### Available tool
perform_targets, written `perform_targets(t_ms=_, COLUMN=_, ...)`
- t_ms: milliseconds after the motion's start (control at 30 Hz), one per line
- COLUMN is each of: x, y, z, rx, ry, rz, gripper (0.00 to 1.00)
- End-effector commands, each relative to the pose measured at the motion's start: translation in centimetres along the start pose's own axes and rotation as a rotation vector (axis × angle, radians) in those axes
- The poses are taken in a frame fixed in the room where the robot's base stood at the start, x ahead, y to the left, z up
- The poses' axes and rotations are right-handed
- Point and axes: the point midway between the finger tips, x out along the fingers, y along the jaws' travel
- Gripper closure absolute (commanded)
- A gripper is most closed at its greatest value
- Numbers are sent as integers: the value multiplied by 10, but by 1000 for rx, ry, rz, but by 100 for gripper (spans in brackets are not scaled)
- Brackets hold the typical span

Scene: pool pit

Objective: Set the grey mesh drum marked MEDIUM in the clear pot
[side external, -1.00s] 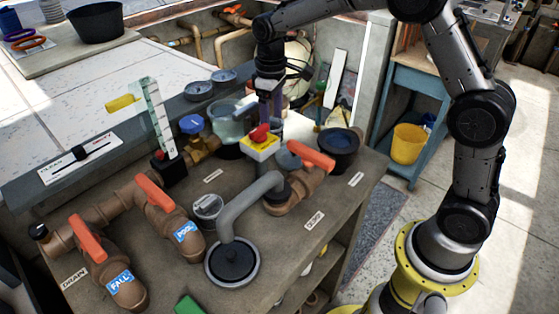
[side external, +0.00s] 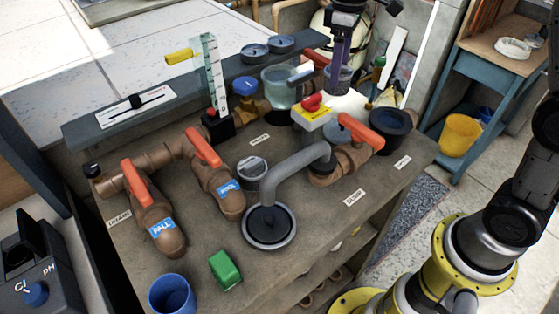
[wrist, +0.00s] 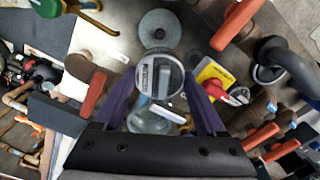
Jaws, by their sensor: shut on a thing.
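My gripper (side external: 341,62), with purple fingers, is shut on the grey mesh drum (side external: 338,79), behind the yellow-topped box. In the wrist view the drum's round grey lid (wrist: 160,77) sits between the fingertips; its side lettering is too small to read for sure. The clear pot (side external: 279,88), greenish glass, stands on the bench to the left of the drum in the side view. In the wrist view the pot (wrist: 150,120) lies just below the drum, partly hidden by it. The drum appears to be outside the pot, held up.
A yellow-topped box with a red button (side external: 313,110), a grey bent pipe (side external: 285,172) and orange-handled valves stand close by. A black pot (side external: 391,132) is at the right, a similar grey drum (side external: 252,172) in front. An upright clear gauge (side external: 212,75) stands left of the clear pot.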

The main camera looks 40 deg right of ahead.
Motion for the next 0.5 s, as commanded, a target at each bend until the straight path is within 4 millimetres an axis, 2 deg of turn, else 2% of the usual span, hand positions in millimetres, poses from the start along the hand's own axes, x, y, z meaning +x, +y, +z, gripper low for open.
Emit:
perform_targets(t_ms=33, x=-14, y=-4, z=6, rx=-19, ry=4, rz=2, gripper=82)
perform_targets(t_ms=100, x=-30, y=-9, z=14, rx=-44, ry=4, rz=2, gripper=82)
perform_targets(t_ms=300, x=-66, y=-20, z=34, rx=-93, ry=3, rz=1, gripper=82)
perform_targets(t_ms=367, x=-75, y=-23, z=40, rx=-105, ry=3, rz=1, gripper=82)
perform_targets(t_ms=500, x=-72, y=-45, z=26, rx=-97, ry=-2, rz=-1, gripper=82)
